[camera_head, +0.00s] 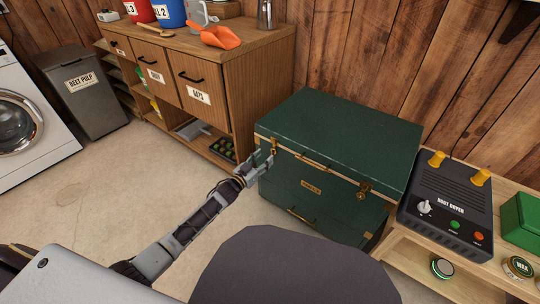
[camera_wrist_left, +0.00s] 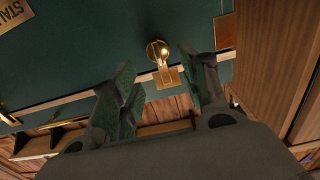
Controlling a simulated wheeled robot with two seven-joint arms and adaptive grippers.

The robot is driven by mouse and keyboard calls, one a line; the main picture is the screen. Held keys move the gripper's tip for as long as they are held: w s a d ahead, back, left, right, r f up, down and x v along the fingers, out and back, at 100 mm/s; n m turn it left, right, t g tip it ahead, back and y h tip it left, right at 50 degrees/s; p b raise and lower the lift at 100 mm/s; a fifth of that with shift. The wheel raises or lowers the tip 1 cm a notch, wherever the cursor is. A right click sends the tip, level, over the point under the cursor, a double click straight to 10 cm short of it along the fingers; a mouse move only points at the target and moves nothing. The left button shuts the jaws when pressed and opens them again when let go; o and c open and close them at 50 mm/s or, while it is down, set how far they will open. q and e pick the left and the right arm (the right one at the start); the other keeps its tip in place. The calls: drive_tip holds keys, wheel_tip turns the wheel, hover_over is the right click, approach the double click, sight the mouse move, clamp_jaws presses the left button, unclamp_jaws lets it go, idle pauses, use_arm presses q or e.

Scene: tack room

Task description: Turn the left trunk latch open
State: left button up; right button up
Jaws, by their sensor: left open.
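The dark green trunk (camera_head: 335,140) stands shut on the floor against the plank wall, with brass fittings along its front. Its left latch (camera_head: 273,151) is at the front left, right by my left gripper (camera_head: 262,163). In the left wrist view the latch (camera_wrist_left: 160,62) shows as a round brass knob with a plate, between and just beyond the fingertips of my left gripper (camera_wrist_left: 165,75). The gripper is open, its fingers apart on either side, and I see no contact with the latch. The right latch (camera_head: 363,190) is at the trunk's front right. My right gripper is not in view.
A wooden cabinet (camera_head: 262,75) stands close to the trunk's left side. A low bench (camera_head: 410,256) with a boot dryer (camera_head: 447,205) and a green box (camera_head: 522,220) is at the right. A grey bin (camera_head: 88,95) is at the far left. Open floor lies before the cabinet.

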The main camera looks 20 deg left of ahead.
sight(272, 151)
use_arm(q)
drive_tip(key=shift+b+x, duration=1)
drive_tip(key=shift+x, duration=1.55)
drive_tip(key=c, duration=0.9)
drive_tip(key=shift+o, duration=0.2)
